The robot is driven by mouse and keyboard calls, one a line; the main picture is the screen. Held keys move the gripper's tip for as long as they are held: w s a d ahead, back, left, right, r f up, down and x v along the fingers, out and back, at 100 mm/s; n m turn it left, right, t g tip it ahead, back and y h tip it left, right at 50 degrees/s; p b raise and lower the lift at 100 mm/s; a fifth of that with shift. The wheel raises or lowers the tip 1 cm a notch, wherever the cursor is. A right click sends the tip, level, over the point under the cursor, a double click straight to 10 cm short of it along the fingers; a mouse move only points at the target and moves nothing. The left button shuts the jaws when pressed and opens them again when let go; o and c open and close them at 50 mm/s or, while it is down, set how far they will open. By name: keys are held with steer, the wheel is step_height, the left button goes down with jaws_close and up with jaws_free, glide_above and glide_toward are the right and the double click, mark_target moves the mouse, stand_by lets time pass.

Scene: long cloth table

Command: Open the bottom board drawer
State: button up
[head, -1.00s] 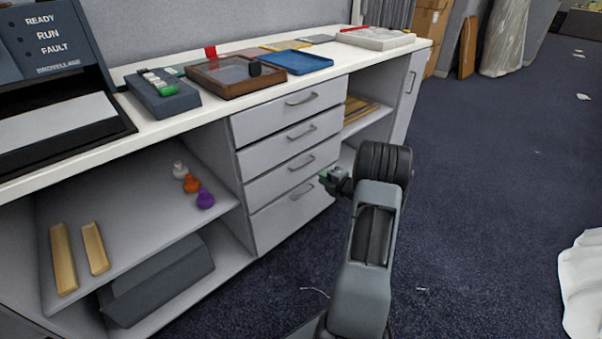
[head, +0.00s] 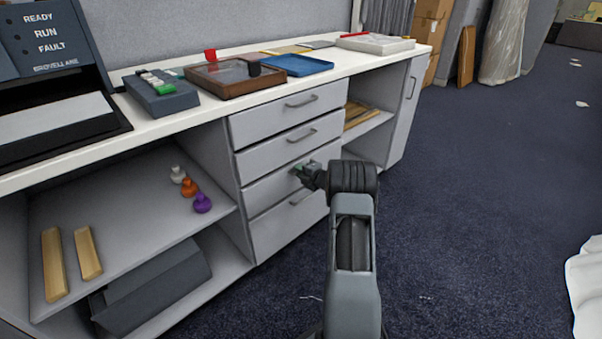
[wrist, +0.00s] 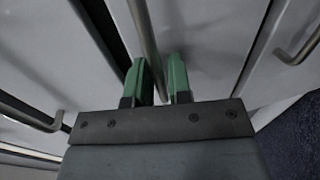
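The grey drawer stack has several drawers with bar handles. The bottom drawer (head: 287,222) looks shut, and its handle (head: 301,198) is below my gripper; that handle also appears at the right of the wrist view (wrist: 300,45). My gripper (head: 300,170) is at the drawer just above the bottom one (head: 262,190). In the wrist view, my gripper's green fingers (wrist: 160,72) are apart, with that upper drawer's handle bar (wrist: 145,32) running between them. The bar looks nearer the left finger; contact is unclear. In the head view my gripper partly hides this handle.
Open shelves left of the drawers hold wooden strips (head: 70,264), small coloured knobbed pieces (head: 189,187) and a dark grey box (head: 155,290). The white worktop (head: 170,125) overhangs the drawers.

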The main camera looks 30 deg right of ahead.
jaws_close()
stand_by(0.4)
